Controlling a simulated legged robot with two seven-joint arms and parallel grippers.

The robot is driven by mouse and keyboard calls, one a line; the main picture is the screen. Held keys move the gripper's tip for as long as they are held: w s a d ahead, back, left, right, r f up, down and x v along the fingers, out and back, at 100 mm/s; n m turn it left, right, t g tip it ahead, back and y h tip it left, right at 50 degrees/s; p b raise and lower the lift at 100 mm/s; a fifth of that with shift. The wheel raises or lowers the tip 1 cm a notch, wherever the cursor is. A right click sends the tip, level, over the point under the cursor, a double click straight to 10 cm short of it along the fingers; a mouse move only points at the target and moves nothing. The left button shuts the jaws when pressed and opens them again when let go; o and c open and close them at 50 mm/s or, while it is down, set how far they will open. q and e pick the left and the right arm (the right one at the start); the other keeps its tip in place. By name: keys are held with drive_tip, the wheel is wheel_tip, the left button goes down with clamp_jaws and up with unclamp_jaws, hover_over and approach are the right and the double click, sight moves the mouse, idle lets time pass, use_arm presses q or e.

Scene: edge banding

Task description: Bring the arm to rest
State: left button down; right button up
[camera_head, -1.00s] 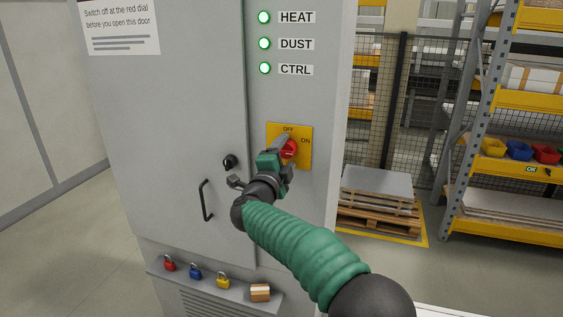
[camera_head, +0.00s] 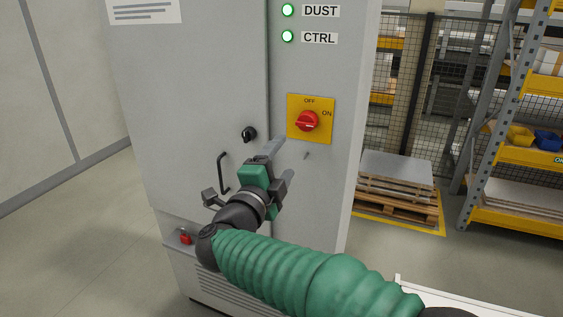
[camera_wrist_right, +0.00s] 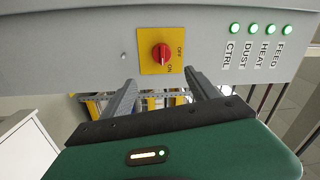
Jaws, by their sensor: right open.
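My right gripper (camera_head: 281,163) is open and empty in front of the grey cabinet, below and to the left of the red dial. The wrist view shows its two fingers (camera_wrist_right: 158,95) apart with nothing between them. The red dial (camera_head: 307,121) sits on a yellow plate (camera_head: 325,103) marked OFF and ON, and my gripper is clear of it. In the wrist view the dial (camera_wrist_right: 161,53) lies beyond the fingertips, its bar pointing toward the ON mark. My left gripper is not in view.
The cabinet door (camera_head: 190,80) has a black handle (camera_head: 222,173) and a black knob (camera_head: 249,134). Green lamps are lit, including DUST (camera_head: 288,10) and CTRL (camera_head: 287,36). A red padlock (camera_head: 185,238) is on the low ledge. A pallet (camera_head: 395,200) and shelving stand to the right.

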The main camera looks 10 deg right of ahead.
drive_tip(key=shift+w, duration=0.1)
drive_tip(key=s+f+n+g+y+p, duration=0.1)
drive_tip(key=s+f+n+g+y, duration=0.15)
drive_tip(key=f+n+y, duration=0.55)
drive_tip(key=s+f+n+g+y, duration=0.2)
drive_tip(key=s+f+n+y, duration=0.15)
drive_tip(key=f+n, duration=0.85)
drive_tip(key=s+d+f+n+g, duration=0.1)
drive_tip(key=s+d+f+g, duration=0.2)
drive_tip(key=s+f, duration=0.5)
drive_tip(key=s+d+f+n+g, duration=0.1)
drive_tip(key=s+d+f+g, duration=0.3)
drive_tip(key=s+f, duration=0.4)
drive_tip(key=s+g+h+p, duration=0.1)
drive_tip(key=s, duration=0.4)
drive_tip(key=shift+d, duration=0.15)
drive_tip(key=shift+f+g, duration=0.1)
drive_tip(key=shift+g, duration=0.15)
